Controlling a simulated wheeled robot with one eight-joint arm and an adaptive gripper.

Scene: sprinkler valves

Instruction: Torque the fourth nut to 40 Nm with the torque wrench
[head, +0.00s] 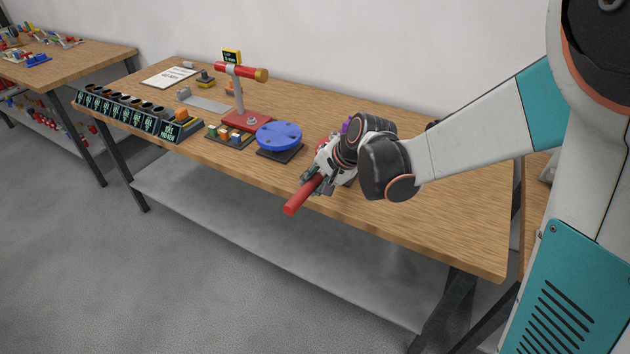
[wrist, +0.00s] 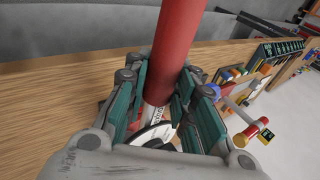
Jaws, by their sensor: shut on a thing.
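My gripper (head: 314,183) is shut on a red cylindrical handle (head: 298,199), which looks like the torque wrench's grip. The handle's free end sticks out past the table's front edge. In the wrist view the red handle (wrist: 178,45) runs between the teal-padded fingers (wrist: 160,105), with a grey shaft and a white, marked part below it. The far end of the tool is hidden by my gripper. A blue round flange (head: 279,136) on a dark base stands left of my gripper. I cannot make out the fourth nut or any nut clearly.
A post stand (head: 238,95) with a red base, a red bar and a small display stands behind the flange. A row of labelled bins (head: 130,115) lies at the left. Red and purple items show partly behind my gripper. The table's right part (head: 450,215) is clear.

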